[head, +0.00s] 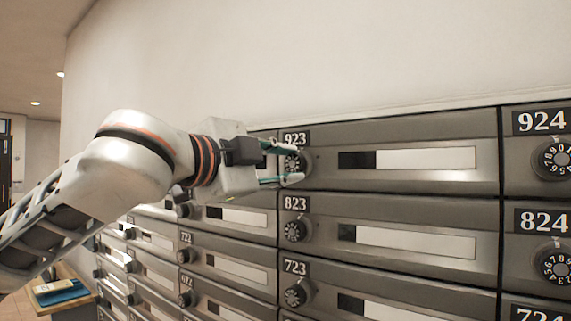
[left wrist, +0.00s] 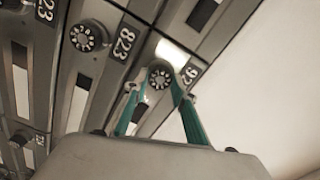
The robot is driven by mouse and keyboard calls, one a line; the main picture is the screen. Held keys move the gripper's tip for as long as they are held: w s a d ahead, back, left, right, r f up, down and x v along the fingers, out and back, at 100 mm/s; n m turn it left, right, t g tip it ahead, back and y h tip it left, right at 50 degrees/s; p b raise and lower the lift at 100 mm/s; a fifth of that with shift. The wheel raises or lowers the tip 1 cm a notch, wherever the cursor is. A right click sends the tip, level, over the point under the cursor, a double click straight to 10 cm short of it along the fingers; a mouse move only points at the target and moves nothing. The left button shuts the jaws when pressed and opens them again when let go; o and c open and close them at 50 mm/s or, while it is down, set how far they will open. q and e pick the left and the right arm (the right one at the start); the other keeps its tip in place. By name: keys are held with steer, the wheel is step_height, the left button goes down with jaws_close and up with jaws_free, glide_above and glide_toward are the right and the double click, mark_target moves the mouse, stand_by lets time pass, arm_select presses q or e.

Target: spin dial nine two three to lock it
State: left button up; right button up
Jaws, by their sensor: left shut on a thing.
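The mailbox marked 923 (head: 420,158) is in the top row in the head view, with its number plate at its upper left. Its round black dial (head: 293,161) sits below the plate, partly covered by my left gripper (head: 297,165). The left gripper has come in from the left, its two green-padded fingers above and below the dial. In the left wrist view the dial (left wrist: 160,76) is between the fingertips of the left gripper (left wrist: 163,88), which is shut on it. My right gripper is in neither view.
Dial 823 (head: 294,230) and dial 723 (head: 297,294) are in the same column below. Box 924 has its own dial (head: 557,159) at the right. A small table (head: 66,300) with a blue item stands at the lower left. Plain wall is above the boxes.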

arm_select(q)
steer(key=m, duration=0.5)
steer(key=shift+m, duration=0.3)
steer(key=m, duration=0.4)
steer(key=shift+m, duration=0.3)
steer(key=m, duration=0.9)
steer(key=shift+f, duration=0.1)
steer(key=o, duration=1.1)
